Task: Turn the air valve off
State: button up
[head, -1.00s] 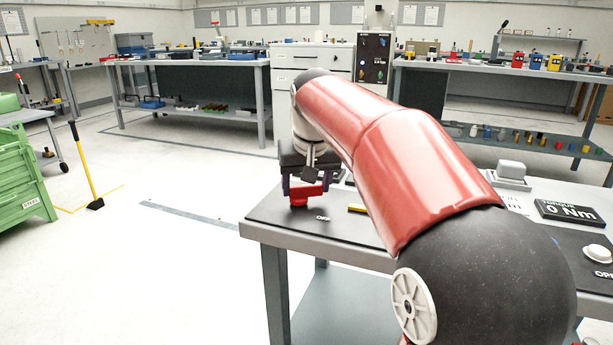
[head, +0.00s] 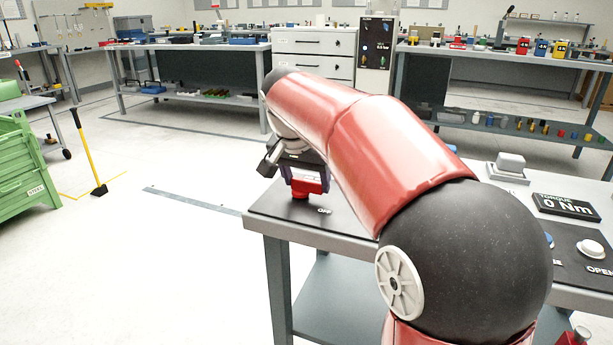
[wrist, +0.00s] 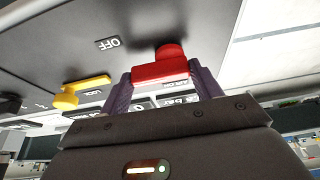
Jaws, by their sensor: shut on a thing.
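The red valve handle (head: 311,186) stands on the dark panel at the left end of the near table, beside a white OFF label (head: 324,211). My gripper (head: 307,180) is at the handle, with a finger on each side of it. In the wrist view the red handle (wrist: 160,72) lies between the two dark purple fingers, which are shut on it. The OFF label (wrist: 108,43) shows to its left there. The red handle's round hub is at its upper right. My arm hides part of the panel in the head view.
A yellow handle (wrist: 85,88) sits on the same panel, left of my gripper in the wrist view. The torque display (head: 566,206) reads 0 Nm on the table's right side. The floor left of the table is clear near its edge.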

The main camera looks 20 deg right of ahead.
dwell(0.3)
jog(key=o, duration=1)
jog(key=p+v, duration=0.1)
jog(key=v, duration=0.6)
jog(key=shift+s+a+r, duration=0.15)
jog(key=shift+a+r, duration=0.05)
jog(key=shift+r, duration=0.15)
jog(key=s+f+n+y, duration=0.1)
jog(key=s+f+n, duration=0.1)
jog(key=s+f, duration=0.3)
jog(key=s+d+f+n+t, duration=0.1)
jog(key=s+f+n, duration=0.2)
jog(key=s+f, duration=0.3)
jog(key=s+f+n+t+y, duration=0.1)
jog(key=s+f, duration=0.5)
jog(key=s, duration=0.7)
jog(key=shift+d+f+n+y, duration=0.15)
jog(key=shift+d+n+y, duration=0.2)
jog(key=shift+n, duration=0.35)
